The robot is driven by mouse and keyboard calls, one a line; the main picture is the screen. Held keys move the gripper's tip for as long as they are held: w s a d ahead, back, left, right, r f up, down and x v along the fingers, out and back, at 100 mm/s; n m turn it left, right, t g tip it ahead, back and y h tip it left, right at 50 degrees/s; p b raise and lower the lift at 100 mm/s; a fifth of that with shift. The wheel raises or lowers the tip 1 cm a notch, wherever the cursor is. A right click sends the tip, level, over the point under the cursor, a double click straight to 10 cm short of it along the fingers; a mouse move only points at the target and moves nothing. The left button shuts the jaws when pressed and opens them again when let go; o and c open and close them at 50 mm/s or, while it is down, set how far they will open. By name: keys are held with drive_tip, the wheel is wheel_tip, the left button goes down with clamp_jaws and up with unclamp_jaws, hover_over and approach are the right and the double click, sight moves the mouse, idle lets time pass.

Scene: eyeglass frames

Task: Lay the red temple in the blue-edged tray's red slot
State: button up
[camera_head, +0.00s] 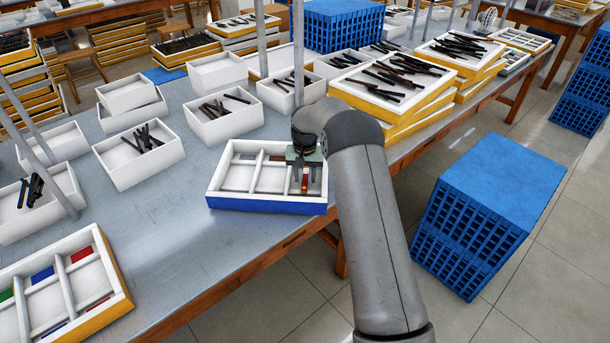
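The blue-edged tray (267,205) lies near the table's front edge in the head view, white inside with dividers. My gripper (304,178) points down over its right-hand compartments. A small red-brown piece (304,184) shows between the fingertips, low in the tray. I cannot tell whether it is the red temple or a slot's coloured floor, nor whether the fingers touch it. The finger gap is too small to judge.
A yellow-edged tray (122,285) with green, blue and red patches is at the lower left. White bins (141,170) of dark temples stand behind the blue-edged tray. Stacked yellow trays (413,122) are at the right. The tabletop (175,235) between the two trays is clear.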

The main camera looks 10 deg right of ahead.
sight(305, 180)
wheel_tip(305, 180, up, 12)
drive_tip(key=b, duration=0.1)
drive_tip(key=s+r+n, duration=0.1)
drive_tip(key=s+r, duration=0.3)
drive_tip(key=s, duration=0.5)
drive_tip(key=s+r+n, duration=0.1)
drive_tip(key=s+r, duration=0.3)
drive_tip(key=s, duration=0.4)
drive_tip(key=s+f, duration=0.2)
drive_tip(key=s, duration=1.1)
drive_tip(key=s+f+n, duration=0.1)
drive_tip(key=s+f, duration=0.1)
drive_tip(key=s, duration=1.2)
drive_tip(key=shift+a, duration=0.15)
drive_tip(key=shift+s+f, duration=0.1)
